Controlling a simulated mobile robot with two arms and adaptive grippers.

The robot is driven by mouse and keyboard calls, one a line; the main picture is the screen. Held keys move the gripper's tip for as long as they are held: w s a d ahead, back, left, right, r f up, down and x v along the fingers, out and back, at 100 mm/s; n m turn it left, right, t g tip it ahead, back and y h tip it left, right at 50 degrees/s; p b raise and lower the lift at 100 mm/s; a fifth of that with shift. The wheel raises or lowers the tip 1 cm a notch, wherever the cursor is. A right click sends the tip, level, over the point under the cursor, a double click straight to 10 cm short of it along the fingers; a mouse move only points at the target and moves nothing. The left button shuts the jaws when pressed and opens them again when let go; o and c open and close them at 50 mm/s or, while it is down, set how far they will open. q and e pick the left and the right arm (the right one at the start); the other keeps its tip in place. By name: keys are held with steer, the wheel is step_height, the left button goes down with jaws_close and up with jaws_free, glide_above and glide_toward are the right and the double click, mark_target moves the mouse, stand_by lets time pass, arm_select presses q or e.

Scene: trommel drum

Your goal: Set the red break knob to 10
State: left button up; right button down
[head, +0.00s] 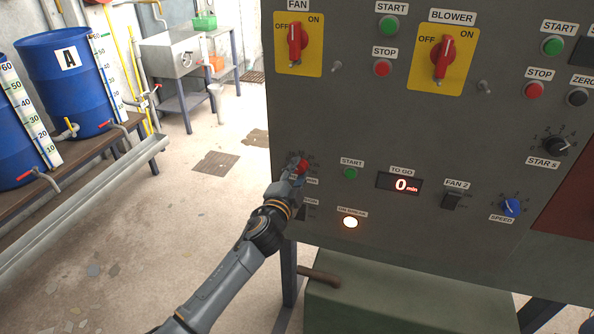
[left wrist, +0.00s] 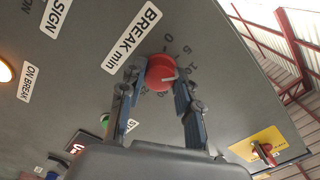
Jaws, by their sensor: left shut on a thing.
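The red break knob (left wrist: 160,72) sits on the grey panel under the label "BREAK min" in the left wrist view. Its scale reads 0, 5, 10 along the knob's right side, and a finger covers part of the scale. A pale pointer mark on the knob points right, toward about the 10; the exact setting is hard to tell. My left gripper (left wrist: 157,84) is shut on the knob, one finger on each side. My right gripper is not in view.
Near the knob are a green start button (head: 350,173), a display (head: 399,183) reading 0 min, and a lit round lamp (head: 350,222). A black switch (head: 452,200) and blue speed knob (head: 511,207) are farther right. Floor left of the panel is open.

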arm_select(q)
steer(key=shift+m, duration=1)
steer(key=shift+f, duration=0.1)
steer(key=o, duration=1.2)
steer(key=shift+c, duration=0.2)
steer(key=shift+s, duration=0.1)
steer(key=v, duration=1.2)
